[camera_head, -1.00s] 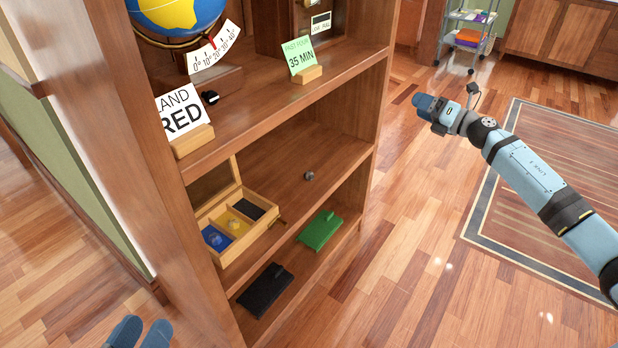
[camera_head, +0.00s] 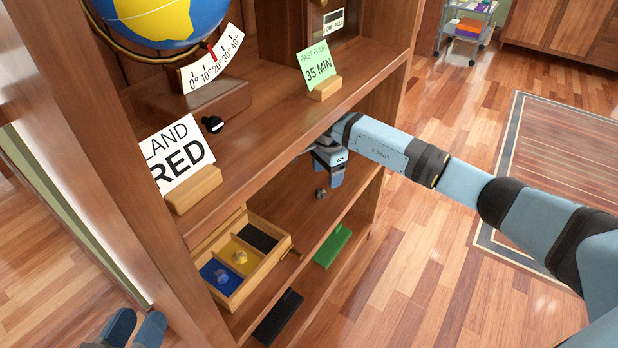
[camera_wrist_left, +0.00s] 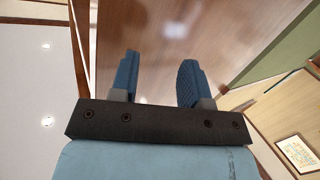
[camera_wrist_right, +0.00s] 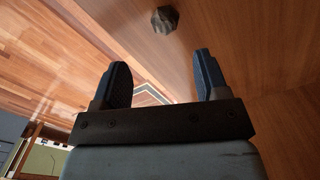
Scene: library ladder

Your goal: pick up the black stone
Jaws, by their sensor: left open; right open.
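The black stone (camera_head: 320,193), a small dark faceted lump, lies on the middle shelf of the wooden bookcase. It also shows at the top of the right wrist view (camera_wrist_right: 165,19), beyond the fingertips and apart from them. My right gripper (camera_head: 330,172) reaches into the shelf opening from the right, close to the stone. In the right wrist view its fingers (camera_wrist_right: 160,75) are spread with nothing between them. My left gripper (camera_head: 136,330) is low at the left, outside the bookcase, far from the stone. In the left wrist view its fingers (camera_wrist_left: 156,80) are apart and empty.
A wooden box (camera_head: 262,279) with blue, yellow and black compartments stands left of the stone; the black one is empty. The upper shelf edge (camera_head: 290,135) runs above my right gripper. A green object (camera_head: 332,246) and a black object (camera_head: 278,318) lie on the lower shelf.

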